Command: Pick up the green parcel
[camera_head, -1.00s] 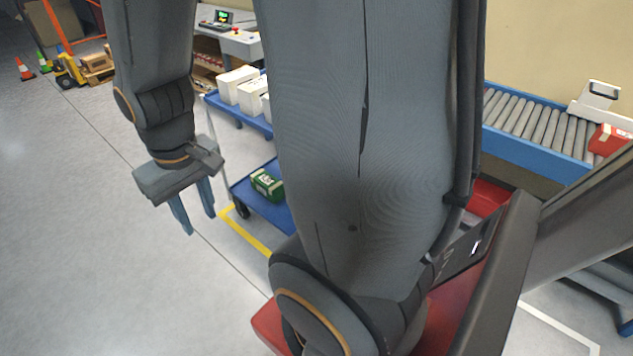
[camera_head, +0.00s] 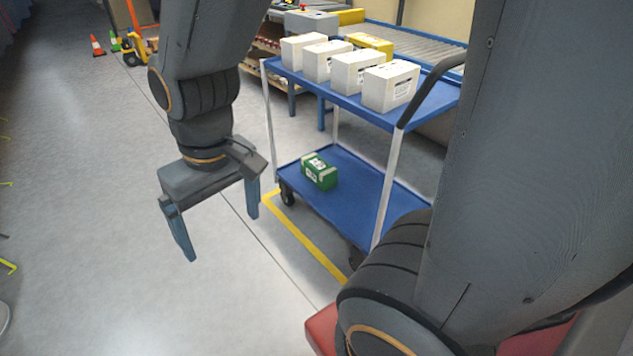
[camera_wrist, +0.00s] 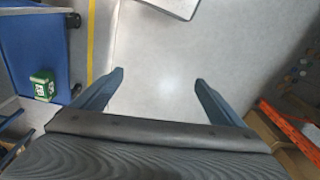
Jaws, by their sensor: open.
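The green parcel (camera_head: 319,172) is a small box with white labels and pale tape. It lies on the lower shelf of the blue cart (camera_head: 345,208), toward the shelf's left end. It also shows at the left edge of the wrist view (camera_wrist: 43,86). My gripper (camera_head: 222,226) hangs left of the cart in the head view, with its fingers spread and nothing between them. The wrist view shows the two fingers (camera_wrist: 158,88) wide apart over bare floor. The gripper is apart from the parcel and the cart.
A roller conveyor (camera_head: 415,45) is behind. The grey floor (camera_head: 90,220) at left is clear.

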